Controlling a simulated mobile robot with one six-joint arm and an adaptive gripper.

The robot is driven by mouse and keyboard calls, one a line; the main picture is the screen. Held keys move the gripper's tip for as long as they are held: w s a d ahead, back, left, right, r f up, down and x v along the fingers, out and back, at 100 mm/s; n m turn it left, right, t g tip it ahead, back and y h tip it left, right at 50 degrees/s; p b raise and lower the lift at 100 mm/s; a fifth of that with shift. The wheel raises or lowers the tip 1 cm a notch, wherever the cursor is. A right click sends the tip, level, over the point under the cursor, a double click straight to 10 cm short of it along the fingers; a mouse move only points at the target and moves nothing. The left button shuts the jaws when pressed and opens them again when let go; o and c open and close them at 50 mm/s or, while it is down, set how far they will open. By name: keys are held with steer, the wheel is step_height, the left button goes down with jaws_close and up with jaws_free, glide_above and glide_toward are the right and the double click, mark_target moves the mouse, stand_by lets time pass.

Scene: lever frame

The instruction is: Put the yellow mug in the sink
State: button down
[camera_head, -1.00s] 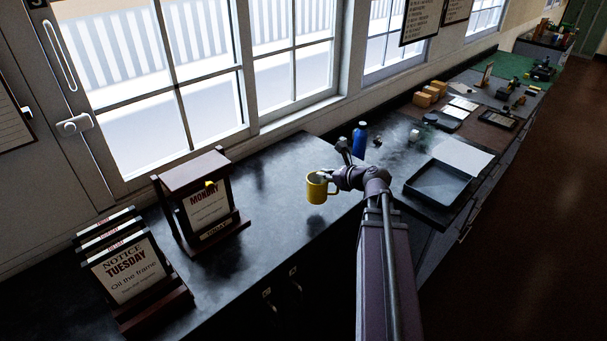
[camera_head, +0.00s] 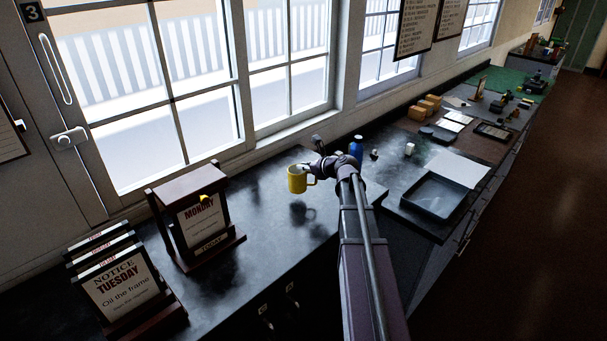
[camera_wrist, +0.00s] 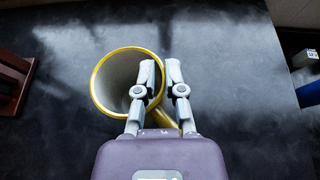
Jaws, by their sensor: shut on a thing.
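The yellow mug (camera_head: 296,181) is held upright above the dark counter (camera_head: 262,228), with its shadow on the counter below it. My gripper (camera_wrist: 162,70) is shut on the mug's wall, with one finger inside the rim and the other outside. In the wrist view I look down into the open, pale inside of the mug (camera_wrist: 112,80). The mug's handle is partly hidden behind the fingers. I cannot make out a sink in either view.
A dark wooden stand with a MONDAY sign (camera_head: 203,225) and a TUESDAY notice rack (camera_head: 122,285) stand to the left. A blue bottle (camera_head: 356,149) stands behind my arm. A black tray (camera_head: 432,197) lies to the right. The counter under the mug is clear.

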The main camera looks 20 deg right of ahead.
mark_target(302, 172)
steer(key=shift+w, duration=0.1)
steer(key=shift+w+f+b, duration=0.35)
steer(key=shift+f+b, duration=0.55)
steer(key=shift+f, duration=0.05)
steer(key=shift+w+f+b, duration=0.3)
steer(key=shift+f+b, duration=0.6)
steer(key=shift+f, duration=0.1)
steer(key=c, duration=0.7)
jaws_free()
steer(key=shift+c, duration=0.2)
steer(key=shift+r, duration=0.25)
steer(key=p+v, duration=0.4)
steer(key=v, duration=0.8)
steer(key=shift+p, duration=0.35)
steer(key=shift+f, duration=0.1)
